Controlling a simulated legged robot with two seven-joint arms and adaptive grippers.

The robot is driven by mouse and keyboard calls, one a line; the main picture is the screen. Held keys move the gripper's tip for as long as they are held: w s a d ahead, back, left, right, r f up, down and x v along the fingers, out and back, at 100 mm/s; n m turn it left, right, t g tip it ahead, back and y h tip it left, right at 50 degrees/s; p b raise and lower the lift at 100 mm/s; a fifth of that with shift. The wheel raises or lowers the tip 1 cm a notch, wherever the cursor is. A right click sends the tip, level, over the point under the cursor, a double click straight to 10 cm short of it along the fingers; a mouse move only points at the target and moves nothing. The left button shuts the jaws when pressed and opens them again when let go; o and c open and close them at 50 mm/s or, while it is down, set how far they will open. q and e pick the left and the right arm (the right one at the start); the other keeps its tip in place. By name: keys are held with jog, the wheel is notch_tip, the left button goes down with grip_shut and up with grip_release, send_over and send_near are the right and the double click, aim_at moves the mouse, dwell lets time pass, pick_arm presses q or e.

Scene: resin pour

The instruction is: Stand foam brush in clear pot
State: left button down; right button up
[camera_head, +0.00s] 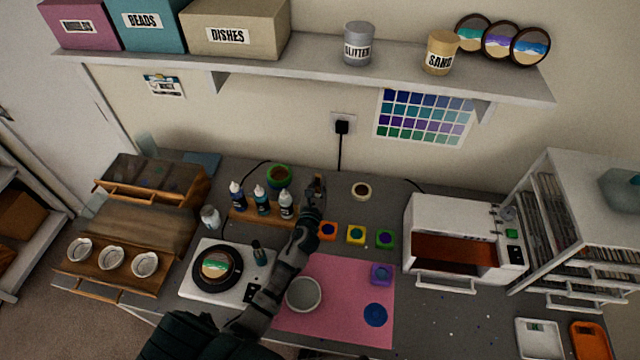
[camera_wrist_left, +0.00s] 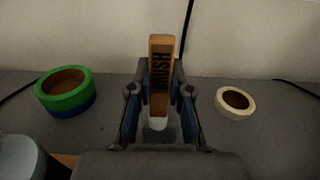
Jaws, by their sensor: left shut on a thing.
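My left gripper (camera_head: 314,200) is over the back middle of the worktable. It is shut on the foam brush (camera_head: 319,183), whose flat wooden handle (camera_wrist_left: 161,62) stands upright between the fingers in the left wrist view, with lettering on it. A pale grey end shows low between the fingers; the rest of the brush is hidden. A see-through, faintly teal vessel (camera_head: 147,145), perhaps the clear pot, stands at the back left corner of the table, far left of the gripper. My right gripper is not in view.
A green tape roll (camera_head: 279,175) and a cream tape roll (camera_head: 361,190) flank the gripper. Dropper bottles (camera_head: 261,199) stand in a wooden rack to its left. A pink mat (camera_head: 345,322) with a grey cup (camera_head: 303,294) lies in front. A shelf (camera_head: 300,75) overhangs behind.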

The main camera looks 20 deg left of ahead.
pick_arm(q)
jog(key=c, duration=1.5)
grip_release()
jog(key=shift+f, duration=0.1)
jog(key=o, duration=0.5)
jog(key=shift+w+d, duration=0.35)
jog(key=shift+d, duration=0.05)
jog(key=shift+s, duration=0.2)
jog(key=v, duration=1.1)
jog(key=shift+s+d, duration=0.25)
jog(key=shift+d, duration=0.1)
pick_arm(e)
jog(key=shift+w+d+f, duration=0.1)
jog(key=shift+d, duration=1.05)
pick_arm(q)
jog(key=shift+a+f, duration=0.1)
jog(key=shift+a, duration=0.1)
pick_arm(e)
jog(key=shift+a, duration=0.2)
pick_arm(q)
jog(key=shift+d, duration=0.1)
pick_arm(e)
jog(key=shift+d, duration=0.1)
